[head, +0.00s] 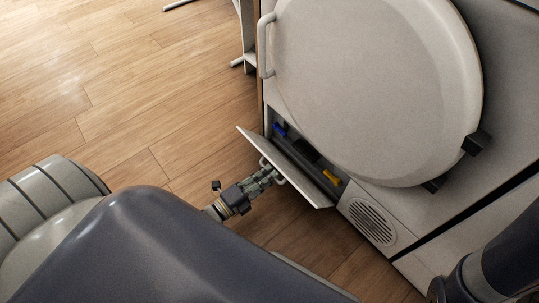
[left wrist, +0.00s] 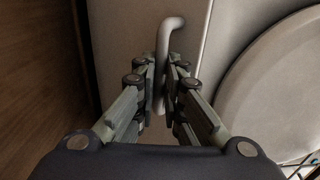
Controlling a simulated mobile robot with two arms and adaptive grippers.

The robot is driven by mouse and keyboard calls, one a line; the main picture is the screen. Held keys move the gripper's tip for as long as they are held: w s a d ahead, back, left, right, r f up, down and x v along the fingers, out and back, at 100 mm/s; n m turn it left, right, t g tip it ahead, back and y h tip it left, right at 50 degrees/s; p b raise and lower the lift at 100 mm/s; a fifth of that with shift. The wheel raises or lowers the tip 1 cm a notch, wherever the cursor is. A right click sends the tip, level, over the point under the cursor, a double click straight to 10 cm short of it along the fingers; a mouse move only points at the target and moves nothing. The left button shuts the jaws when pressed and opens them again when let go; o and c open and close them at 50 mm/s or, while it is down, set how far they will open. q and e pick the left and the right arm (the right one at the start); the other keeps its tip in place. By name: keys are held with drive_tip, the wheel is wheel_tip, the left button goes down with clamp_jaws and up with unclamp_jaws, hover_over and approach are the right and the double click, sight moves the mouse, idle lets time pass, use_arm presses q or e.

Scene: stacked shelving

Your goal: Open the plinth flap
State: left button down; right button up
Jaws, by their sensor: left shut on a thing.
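The plinth flap (head: 305,180) is a pale panel low on the cabinet front, under a big round door. It is tilted outward from the cabinet, and a dark recess shows behind it. My left gripper (head: 272,174) is shut on the flap's handle. In the left wrist view, the pale curved handle (left wrist: 164,45) stands between the two fingers, in front of the flap's face (left wrist: 125,40). Part of the handle is hidden by the fingers. My right arm shows at the lower right of the head view, but its gripper is not in view.
The recess holds a blue item (head: 280,130), a dark item and a yellow item (head: 331,177). The round door (head: 375,80) has a handle (head: 265,45) at its left. A vent grille (head: 372,221) sits right of the flap. Wooden floor (head: 130,90) at left is clear.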

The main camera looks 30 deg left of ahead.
use_arm(q)
drive_tip(key=shift+f, duration=0.35)
drive_tip(key=c, duration=1.7)
unclamp_jaws()
drive_tip(key=shift+w, duration=0.1)
drive_tip(key=shift+d, duration=0.1)
drive_tip(key=shift+r, duration=0.1)
drive_tip(key=v, duration=1.2)
